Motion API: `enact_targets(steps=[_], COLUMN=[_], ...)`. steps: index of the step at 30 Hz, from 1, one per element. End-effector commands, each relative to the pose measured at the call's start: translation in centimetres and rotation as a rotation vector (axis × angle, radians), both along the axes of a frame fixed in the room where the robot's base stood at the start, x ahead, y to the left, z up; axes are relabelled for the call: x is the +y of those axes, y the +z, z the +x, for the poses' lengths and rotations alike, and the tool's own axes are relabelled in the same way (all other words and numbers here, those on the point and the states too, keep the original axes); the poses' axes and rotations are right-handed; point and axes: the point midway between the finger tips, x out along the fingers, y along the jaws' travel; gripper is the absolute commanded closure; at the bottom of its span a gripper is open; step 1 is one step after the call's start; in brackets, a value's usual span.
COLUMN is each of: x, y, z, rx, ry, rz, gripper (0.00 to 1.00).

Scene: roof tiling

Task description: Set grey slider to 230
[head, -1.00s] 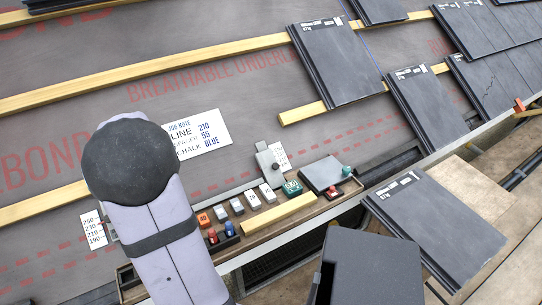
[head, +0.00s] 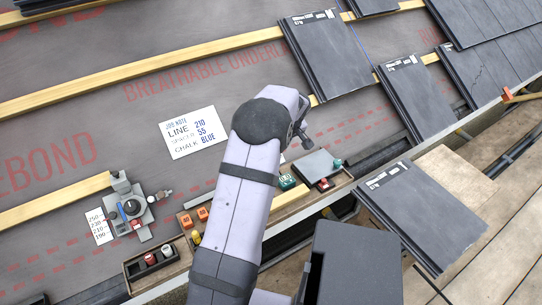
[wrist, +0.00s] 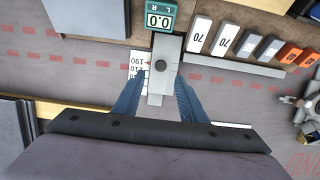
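In the wrist view a grey slider (wrist: 158,72) with a dark round knob lies beside a white number scale (wrist: 137,66); 210 and 190 are legible. My gripper (wrist: 158,88) is open, its two blue fingers on either side of the slider's lower end, with gaps visible. I cannot tell whether it is down at the slider's height. I cannot read the slider's setting. In the head view my arm hides this slider. Another grey device (head: 130,210) with a black knob stands at the left, beside a scale card (head: 99,226) marked 250 to 190.
The job note (head: 194,132) reads line 210, chalk blue. A teal 0.0 display (wrist: 161,17) adjoins the slider's upper end. White blocks (wrist: 200,35) and orange blocks (wrist: 290,53) stand in the tray nearby. Slates (head: 330,55) lie on the right; bare underlay (head: 70,115) is at left.

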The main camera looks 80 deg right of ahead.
Motion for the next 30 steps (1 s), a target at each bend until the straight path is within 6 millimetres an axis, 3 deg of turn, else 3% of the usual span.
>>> enact_targets(steps=[18, 30], x=[-1.6, -1.9], y=[-5.9, -6.7], z=[1.9, 2.1], rx=[0.0, 0.0], ry=[0.002, 0.0], rz=[0.002, 0.0], gripper=[0.62, 0.62])
